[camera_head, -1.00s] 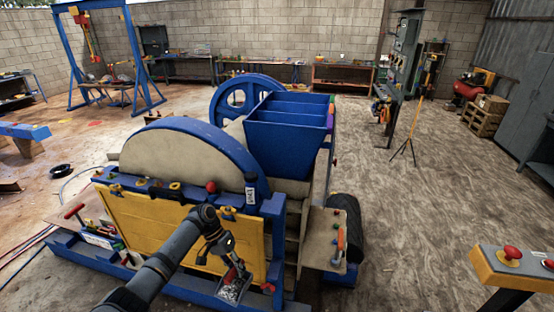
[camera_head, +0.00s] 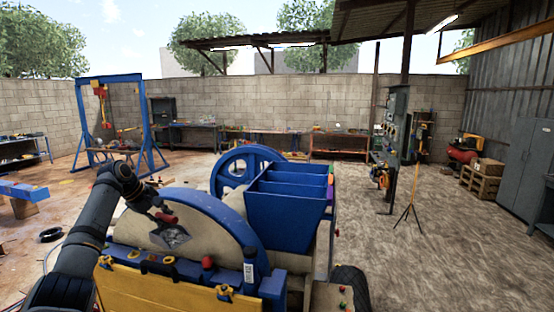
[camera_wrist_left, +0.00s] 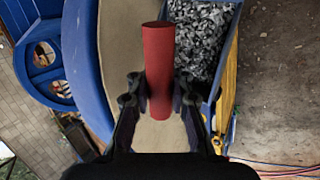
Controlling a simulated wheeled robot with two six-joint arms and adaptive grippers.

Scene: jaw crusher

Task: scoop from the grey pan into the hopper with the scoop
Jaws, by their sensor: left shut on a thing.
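My left gripper (camera_head: 158,210) is shut on the red handle of the scoop (camera_head: 172,238), in front of the beige side of the flywheel guard. Grey stones lie in the scoop. In the left wrist view the red handle (camera_wrist_left: 158,75) stands between the fingers, and grey stones (camera_wrist_left: 200,35) show to its upper right. The blue hopper (camera_head: 284,222), open at the top with dividers inside, is to the right of the scoop and apart from it. The grey pan is not in the head view now. My right gripper is not in view.
The curved blue-rimmed guard (camera_head: 218,212) rises between the scoop and the hopper. A blue flywheel (camera_head: 228,180) stands behind it. Below is a yellow panel (camera_head: 150,290) with knobs and a bottle along its top beam. The air above the hopper is clear.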

